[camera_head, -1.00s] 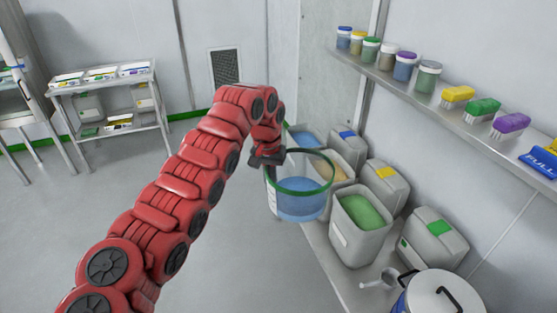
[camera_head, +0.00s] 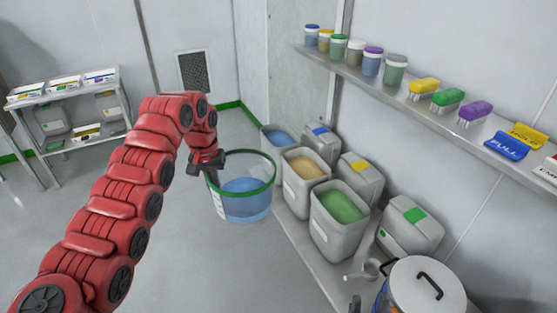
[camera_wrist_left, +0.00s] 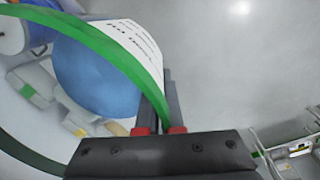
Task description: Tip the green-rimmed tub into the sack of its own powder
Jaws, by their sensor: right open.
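The green-rimmed tub (camera_head: 229,216) is clear, with blue powder in it and a white label. It is about upright, in the air left of the sacks. My left gripper (camera_head: 207,160) is shut on its rim; the left wrist view shows the green rim (camera_wrist_left: 105,47) between the fingers (camera_wrist_left: 160,115). Three open grey sacks stand in a row: blue powder (camera_head: 279,139) at the back, tan powder (camera_head: 304,168) in the middle, green powder (camera_head: 341,208) in front. Of my right gripper (camera_head: 369,286), only dark fingertips seem to show near the bottom edge, apart and empty.
Closed canisters with blue, yellow and green labels (camera_head: 413,216) stand behind the sacks. A scoop (camera_head: 360,272) and a lidded drum (camera_head: 428,283) are in front. A wall shelf (camera_head: 400,88) holds jars and brushes.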

